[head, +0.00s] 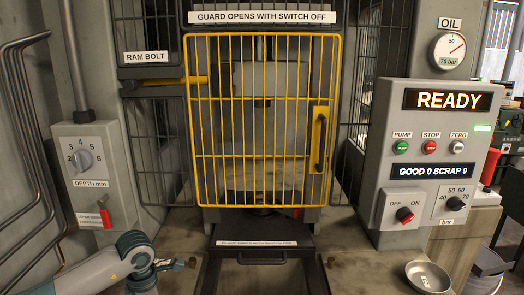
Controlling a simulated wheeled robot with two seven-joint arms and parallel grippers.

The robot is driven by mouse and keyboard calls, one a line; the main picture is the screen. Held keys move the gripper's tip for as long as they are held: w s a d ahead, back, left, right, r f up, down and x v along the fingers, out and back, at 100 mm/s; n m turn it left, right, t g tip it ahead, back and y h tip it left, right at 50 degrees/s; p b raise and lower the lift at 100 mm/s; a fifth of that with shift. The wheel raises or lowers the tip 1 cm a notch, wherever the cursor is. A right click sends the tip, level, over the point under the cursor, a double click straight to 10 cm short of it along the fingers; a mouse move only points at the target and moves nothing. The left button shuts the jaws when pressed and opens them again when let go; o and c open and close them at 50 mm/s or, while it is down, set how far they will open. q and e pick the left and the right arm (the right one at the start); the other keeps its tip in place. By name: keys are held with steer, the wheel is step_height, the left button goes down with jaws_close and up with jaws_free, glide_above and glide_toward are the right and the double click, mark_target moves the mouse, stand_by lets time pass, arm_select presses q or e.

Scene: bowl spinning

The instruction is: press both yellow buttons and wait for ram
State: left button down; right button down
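No clearly yellow button shows in the head view. Two small brownish knobs stand either side of the front drawer, a left knob (192,263) and a right knob (331,262); I cannot tell if they are the buttons. The ram behind the guard (262,155) is partly hidden by its yellow bars, and the guard looks closed. My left arm comes in at the lower left, and its end (168,264) is close to the left knob; its fingers are too small to make out. My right gripper is not in view.
The control panel (378,170) on the right has a display (446,100) reading READY and a red OFF/ON switch (404,215). A metal bowl (428,277) sits at the lower right. A depth dial (81,160) and red lever (104,216) are at left.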

arm_select(q)
steer(key=shift+f+b, duration=0.4)
steer(key=shift+f, duration=0.05)
steer(key=shift+r, duration=0.15)
stand_by(0.3)
steer(key=shift+r, duration=0.55)
stand_by(0.3)
